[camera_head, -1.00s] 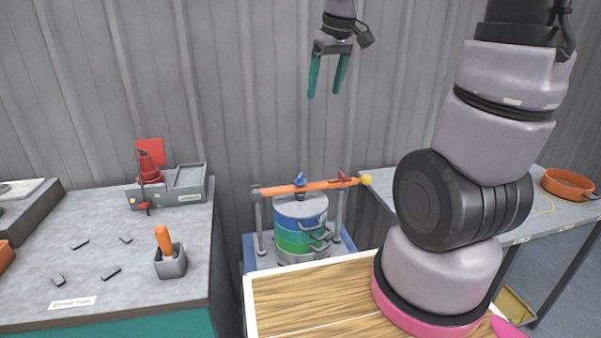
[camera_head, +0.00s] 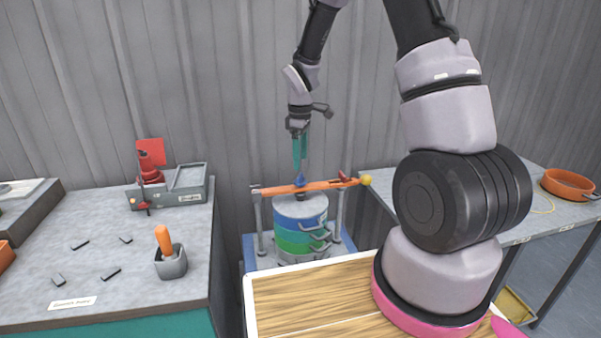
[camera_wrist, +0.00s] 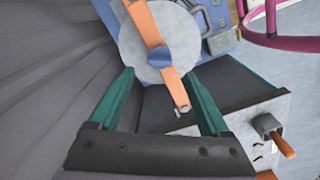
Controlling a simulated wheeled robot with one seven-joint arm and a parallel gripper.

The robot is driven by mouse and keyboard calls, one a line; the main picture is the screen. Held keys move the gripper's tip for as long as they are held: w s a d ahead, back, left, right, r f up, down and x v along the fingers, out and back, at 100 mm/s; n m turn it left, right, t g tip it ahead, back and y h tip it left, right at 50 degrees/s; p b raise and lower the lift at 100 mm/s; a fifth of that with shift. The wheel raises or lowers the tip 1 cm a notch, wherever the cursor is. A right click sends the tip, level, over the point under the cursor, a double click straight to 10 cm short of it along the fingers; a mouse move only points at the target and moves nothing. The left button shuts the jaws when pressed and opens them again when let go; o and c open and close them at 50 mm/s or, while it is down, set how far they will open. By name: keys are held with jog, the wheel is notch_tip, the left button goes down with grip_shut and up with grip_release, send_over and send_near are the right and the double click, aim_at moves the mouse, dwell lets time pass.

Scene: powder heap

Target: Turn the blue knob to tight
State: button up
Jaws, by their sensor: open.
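The blue knob (camera_head: 299,180) sits on the middle of an orange bar (camera_head: 280,189) that lies across the top of a sieve stack (camera_head: 299,208) with a grey lid and blue and green rings. My gripper (camera_head: 299,168) points down, its teal fingertips just above the knob in the head view. The knob appears apart from the fingers.
A red clamp (camera_head: 342,178) and a yellow ball (camera_head: 366,180) are at the bar's right end. Metal posts (camera_head: 260,225) flank the stack. A grey bench (camera_head: 100,220) at left holds a cup with an orange handle (camera_head: 163,238). An orange pan (camera_head: 568,184) stands far right.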

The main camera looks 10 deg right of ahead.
aim_at(301, 175)
jog(key=shift+f, duration=2.8)
